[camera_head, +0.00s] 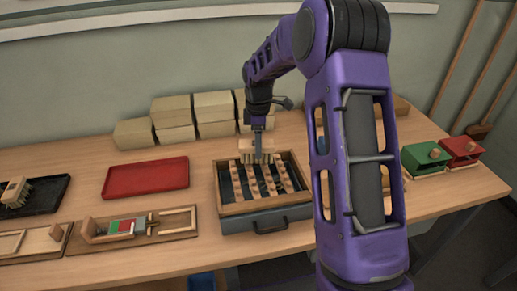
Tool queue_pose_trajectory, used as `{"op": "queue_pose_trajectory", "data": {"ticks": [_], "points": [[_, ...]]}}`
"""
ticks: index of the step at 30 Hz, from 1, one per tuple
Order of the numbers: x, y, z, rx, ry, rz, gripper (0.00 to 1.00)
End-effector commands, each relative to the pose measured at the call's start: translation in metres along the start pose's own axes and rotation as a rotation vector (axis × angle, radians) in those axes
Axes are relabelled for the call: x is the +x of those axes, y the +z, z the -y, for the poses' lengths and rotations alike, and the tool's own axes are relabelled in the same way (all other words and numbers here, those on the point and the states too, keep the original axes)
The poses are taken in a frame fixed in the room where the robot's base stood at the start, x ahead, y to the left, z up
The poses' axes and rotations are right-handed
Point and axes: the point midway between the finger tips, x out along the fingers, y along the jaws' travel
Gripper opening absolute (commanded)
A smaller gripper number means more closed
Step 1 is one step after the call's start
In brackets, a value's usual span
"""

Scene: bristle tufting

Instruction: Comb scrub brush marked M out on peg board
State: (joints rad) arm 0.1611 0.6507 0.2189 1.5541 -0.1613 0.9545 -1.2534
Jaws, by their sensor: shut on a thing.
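My gripper (258,132) is at the back of the peg board (233,209), pointing down. It is shut on a pale wooden scrub brush (246,146) with its bristles downward, over the board's back edge. I cannot tell whether the bristles touch the pegs. The board is a wooden frame with dark strips and rows of light pegs, standing on a grey box with a handle. No letter can be read on the held brush. Another brush (15,191) sits on the black tray (45,196) at the far left; its mark is too small to read.
Stacked tan boxes (172,109) stand behind the board. A red tray (145,178) lies left of it. Wooden fixtures (165,226) lie at the front left. Green (425,158) and red (461,149) boxes stand at the right. My arm hides the table right of the board.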

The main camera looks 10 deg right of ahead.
Motion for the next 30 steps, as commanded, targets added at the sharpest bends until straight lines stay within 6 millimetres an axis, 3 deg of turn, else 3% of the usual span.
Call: {"op": "queue_pose_trajectory", "data": {"ticks": [15, 30], "points": [[-0.041, 0.0, 0.0, 0.0, 0.002, -0.001, 0.05], [-0.045, 0.0, 0.0, 0.0, 0.001, -0.001, 0.05]]}}
